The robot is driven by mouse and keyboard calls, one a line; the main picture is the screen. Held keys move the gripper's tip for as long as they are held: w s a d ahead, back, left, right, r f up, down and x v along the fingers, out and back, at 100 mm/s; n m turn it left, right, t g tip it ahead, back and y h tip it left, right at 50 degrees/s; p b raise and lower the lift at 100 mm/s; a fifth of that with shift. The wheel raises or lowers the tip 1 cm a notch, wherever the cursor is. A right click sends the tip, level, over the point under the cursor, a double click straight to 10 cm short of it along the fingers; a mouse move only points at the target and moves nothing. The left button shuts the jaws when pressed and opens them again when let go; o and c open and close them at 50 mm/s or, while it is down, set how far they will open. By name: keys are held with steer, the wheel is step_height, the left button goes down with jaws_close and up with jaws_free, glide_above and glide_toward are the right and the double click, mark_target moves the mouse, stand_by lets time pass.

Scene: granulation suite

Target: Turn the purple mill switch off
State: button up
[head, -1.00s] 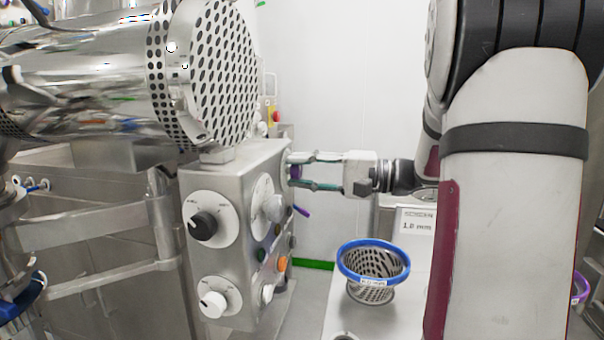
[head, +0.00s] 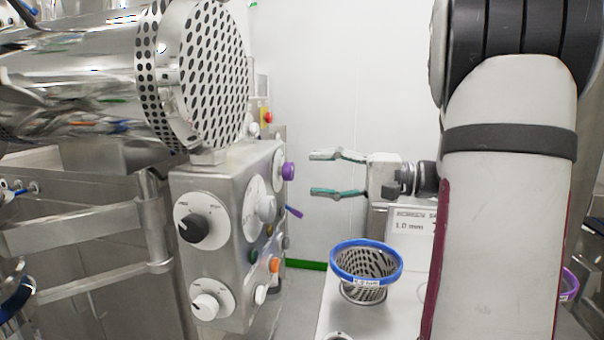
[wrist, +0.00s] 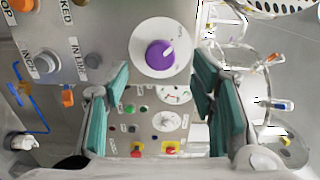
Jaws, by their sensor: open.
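The purple mill switch (head: 288,171) is a round knob on the right side of the steel control box (head: 225,185). In the wrist view the purple knob (wrist: 159,54) sits on a white round dial plate, with a pale pointer mark towards its upper right. My gripper (head: 338,173) is open and empty, to the right of the knob and apart from it. Its teal-padded fingers (wrist: 158,100) show either side of the view, with the knob between and beyond them. The print on the dial plate is too small to read.
A black knob (head: 194,228) and a white knob (head: 205,306) are on the box's front face. An orange button (head: 274,265) and a purple lever (head: 294,211) are on its side. A blue-rimmed sieve basket (head: 366,264) stands on the bench below my gripper. A perforated steel drum end (head: 215,75) overhangs the box.

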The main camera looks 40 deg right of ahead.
steer(key=v, duration=0.6)
steer(key=shift+s+d, duration=0.15)
steer(key=shift+s, duration=0.05)
stand_by(0.4)
